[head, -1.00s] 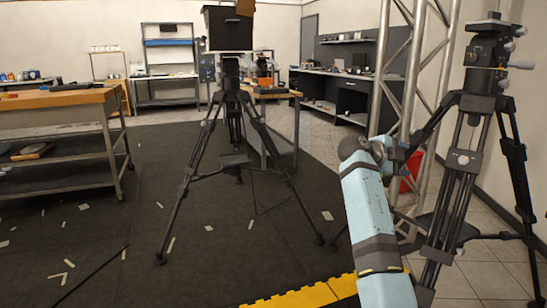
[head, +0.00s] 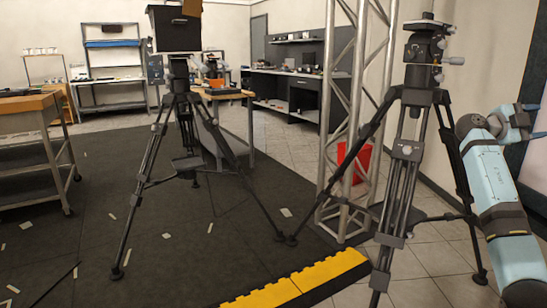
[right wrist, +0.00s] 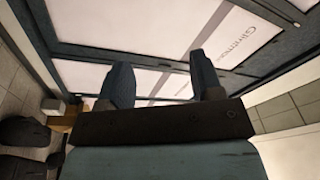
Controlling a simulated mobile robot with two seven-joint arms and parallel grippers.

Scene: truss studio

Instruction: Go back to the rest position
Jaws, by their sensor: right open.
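My right arm (head: 497,190) comes up from the lower right of the head view, to the right of the near tripod (head: 408,150). Its far end reaches the right edge of the picture, and the fingertips are not clear there. In the right wrist view my right gripper (right wrist: 163,80) is open, its two dark fingers spread apart with nothing between them. Beyond the fingers are white lettered panels (right wrist: 125,22) in a dark frame. My left gripper is not in view.
A metal truss (head: 340,120) stands left of the near tripod, with a red object (head: 353,160) behind it. Another tripod (head: 175,110) carries a black box (head: 174,30). A yellow-edged strip (head: 300,285) borders the dark mat. A workbench (head: 28,104) stands at left.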

